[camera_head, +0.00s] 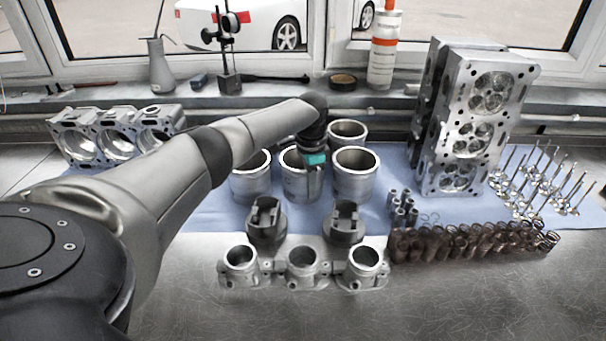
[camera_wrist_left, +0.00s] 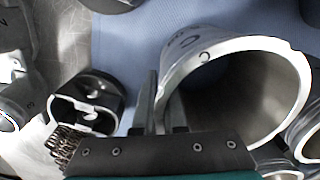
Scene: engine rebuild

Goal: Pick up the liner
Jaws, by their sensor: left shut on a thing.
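Several grey metal liners stand in a group on the blue cloth: a left one (camera_head: 250,178), a middle one (camera_head: 296,182), a right one (camera_head: 354,178) and one behind (camera_head: 347,132). My left gripper (camera_head: 314,184) reaches down over the middle liner and is shut on its wall. In the left wrist view, the fingers (camera_wrist_left: 157,100) pinch the rim of a large open liner (camera_wrist_left: 185,62). I cannot tell whether the held liner touches the cloth. My right gripper is not in view.
Two pistons (camera_head: 267,222) (camera_head: 344,224) and a bare three-bore casting (camera_head: 302,262) stand in front. A cylinder head (camera_head: 470,125), valves (camera_head: 545,185) and springs (camera_head: 470,242) are at right. An engine block (camera_head: 110,140) is at back left.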

